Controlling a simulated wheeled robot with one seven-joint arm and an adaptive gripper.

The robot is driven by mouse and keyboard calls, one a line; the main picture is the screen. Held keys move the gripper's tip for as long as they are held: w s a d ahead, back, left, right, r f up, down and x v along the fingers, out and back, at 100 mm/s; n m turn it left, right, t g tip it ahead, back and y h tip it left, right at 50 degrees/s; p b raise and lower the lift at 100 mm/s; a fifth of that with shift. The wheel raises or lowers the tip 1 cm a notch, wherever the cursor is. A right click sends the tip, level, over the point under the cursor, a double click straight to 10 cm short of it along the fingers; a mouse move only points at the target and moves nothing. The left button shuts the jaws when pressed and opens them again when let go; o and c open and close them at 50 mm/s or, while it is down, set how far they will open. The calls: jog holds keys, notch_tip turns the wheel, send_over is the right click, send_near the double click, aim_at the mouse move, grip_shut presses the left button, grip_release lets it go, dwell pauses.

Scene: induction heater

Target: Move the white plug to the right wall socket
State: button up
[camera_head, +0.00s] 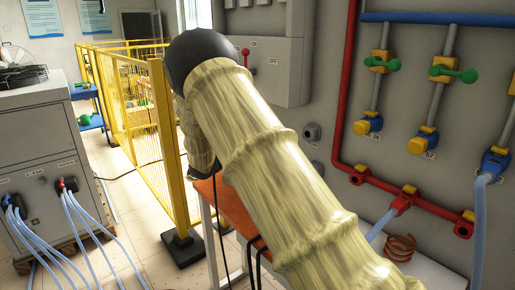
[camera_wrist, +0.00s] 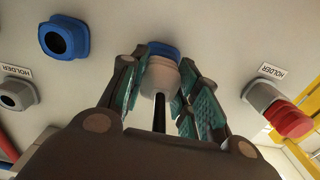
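The white plug (camera_wrist: 160,76) shows in the wrist view as a pale round body with a dark cable running toward the camera. It sits against a blue socket (camera_wrist: 163,49) on the wall panel. My gripper (camera_wrist: 162,72) has its teal-padded fingers on both sides of the plug, very near or touching it. I cannot tell whether they grip it. In the head view my arm hides my gripper and the plug. A grey wall socket (camera_head: 311,132) is in sight there, right of my arm. I cannot tell whether it is the right wall socket.
The wrist view shows an empty blue socket (camera_wrist: 64,38), a grey holder (camera_wrist: 17,93) and a red plug (camera_wrist: 293,122) in another holder. A red pipe (camera_head: 341,100) and several valves are at the right. A yellow fence (camera_head: 145,120) and orange table (camera_head: 225,205) stand near my arm.

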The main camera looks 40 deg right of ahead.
grip_shut()
jog(key=shift+a, duration=0.1)
jog(key=shift+a, duration=0.7)
jog(key=shift+a, duration=0.1)
jog(key=shift+s+a+p, duration=0.1)
jog(key=shift+a+p, duration=0.2)
jog(key=shift+a, duration=0.2)
jog(key=shift+a, duration=0.15)
jog(key=shift+s+a, duration=0.15)
jog(key=shift+a, duration=1.3)
